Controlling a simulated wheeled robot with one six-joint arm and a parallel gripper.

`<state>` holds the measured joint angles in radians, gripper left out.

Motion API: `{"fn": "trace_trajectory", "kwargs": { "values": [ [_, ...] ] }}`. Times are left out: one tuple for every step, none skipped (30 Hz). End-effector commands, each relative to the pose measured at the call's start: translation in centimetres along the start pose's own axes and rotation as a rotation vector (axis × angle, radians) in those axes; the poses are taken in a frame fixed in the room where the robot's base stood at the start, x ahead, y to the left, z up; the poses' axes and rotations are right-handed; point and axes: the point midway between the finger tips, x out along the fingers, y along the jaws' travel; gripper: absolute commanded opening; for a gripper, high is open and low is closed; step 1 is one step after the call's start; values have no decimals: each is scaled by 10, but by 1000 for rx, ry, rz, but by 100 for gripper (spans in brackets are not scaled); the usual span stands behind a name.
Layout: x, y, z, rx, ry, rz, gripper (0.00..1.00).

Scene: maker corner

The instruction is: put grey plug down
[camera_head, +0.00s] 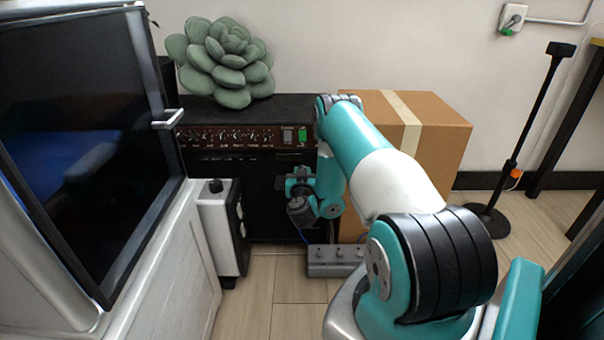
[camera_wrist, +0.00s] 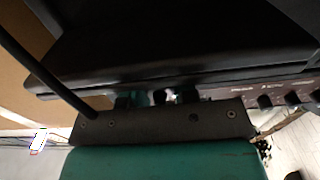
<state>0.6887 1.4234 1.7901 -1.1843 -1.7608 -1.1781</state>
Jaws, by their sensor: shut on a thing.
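My gripper (camera_head: 300,186) is in front of the black amplifier (camera_head: 262,168), at the end of my teal and white arm. In the wrist view, the gripper (camera_wrist: 160,98) is mostly hidden behind a dark bar with screws, and teal parts show just beyond the bar. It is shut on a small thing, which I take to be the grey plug. The plug itself is too hidden to make out clearly in either view. A thin blue cable (camera_head: 302,237) hangs just below the gripper.
A grey pedal box (camera_head: 334,271) lies on the floor below the gripper. A succulent (camera_head: 228,62) is on top. Wooden floor (camera_head: 285,291) in front is clear.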

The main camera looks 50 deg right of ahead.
Motion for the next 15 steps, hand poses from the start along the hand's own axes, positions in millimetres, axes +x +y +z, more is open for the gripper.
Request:
{"fn": "trace_trajectory", "kwargs": {
  "values": [
    [0,0,2,0,0,0,0],
    [0,0,3,0,0,0,0],
    [0,0,3,0,0,0,0],
    [0,0,3,0,0,0,0],
    [0,0,3,0,0,0,0],
    [0,0,3,0,0,0,33],
    [0,0,3,0,0,0,40],
    [0,0,3,0,0,0,47],
    [0,0,3,0,0,0,52],
    [0,0,3,0,0,0,52],
    [0,0,3,0,0,0,52],
    [0,0,3,0,0,0,52],
    [0,0,3,0,0,0,52],
    [0,0,3,0,0,0,52],
    [0,0,3,0,0,0,52]
  ]
}}
